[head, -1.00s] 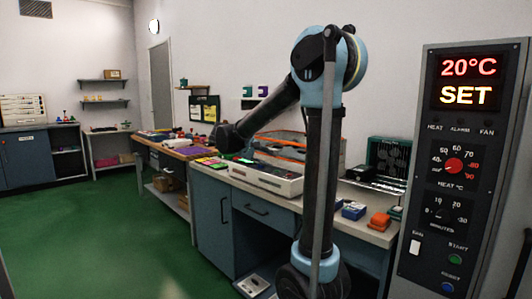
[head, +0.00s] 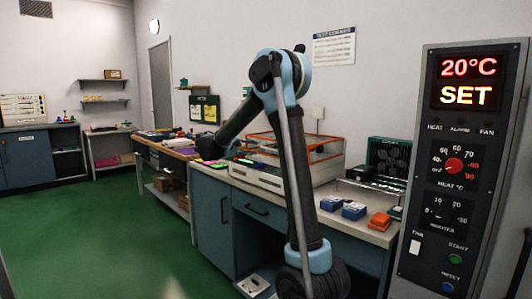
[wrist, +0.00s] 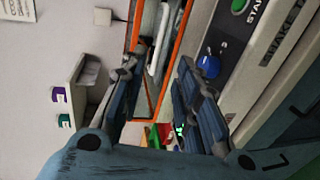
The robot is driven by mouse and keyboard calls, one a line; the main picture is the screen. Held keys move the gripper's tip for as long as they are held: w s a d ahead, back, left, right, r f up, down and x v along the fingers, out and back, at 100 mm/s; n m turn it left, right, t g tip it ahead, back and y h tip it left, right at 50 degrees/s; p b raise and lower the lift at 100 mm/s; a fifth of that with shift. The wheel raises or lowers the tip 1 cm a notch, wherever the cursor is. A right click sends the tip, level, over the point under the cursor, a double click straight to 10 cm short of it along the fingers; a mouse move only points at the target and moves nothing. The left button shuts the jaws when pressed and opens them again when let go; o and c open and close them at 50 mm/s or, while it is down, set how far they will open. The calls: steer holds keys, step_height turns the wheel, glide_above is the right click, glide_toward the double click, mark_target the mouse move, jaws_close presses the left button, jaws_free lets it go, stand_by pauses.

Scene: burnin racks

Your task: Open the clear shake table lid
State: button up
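The shake table (head: 270,178) is a pale box on the bench in the head view, with its clear, orange-edged lid (head: 318,139) above it. The lid looks down, though my arm hides part of it. In the wrist view the lid's orange frame (wrist: 178,62) runs between and beyond my fingers. The control panel (wrist: 262,62) shows a green START button and a blue knob (wrist: 208,66). My gripper (wrist: 160,72) is open, its fingers apart and nothing held. In the head view it is a dark shape (head: 210,146) left of the shake table.
An oven panel (head: 465,160) stands close at the right. Blue boxes (head: 342,207) and an orange block (head: 380,220) sit on the bench's near right end. A dark rack (head: 388,160) stands behind them. Green floor (head: 100,225) is clear at left.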

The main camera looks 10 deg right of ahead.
steer(key=x, duration=1.1)
steer(key=shift+w+d, duration=0.2)
steer(key=shift+d, duration=0.15)
jaws_close()
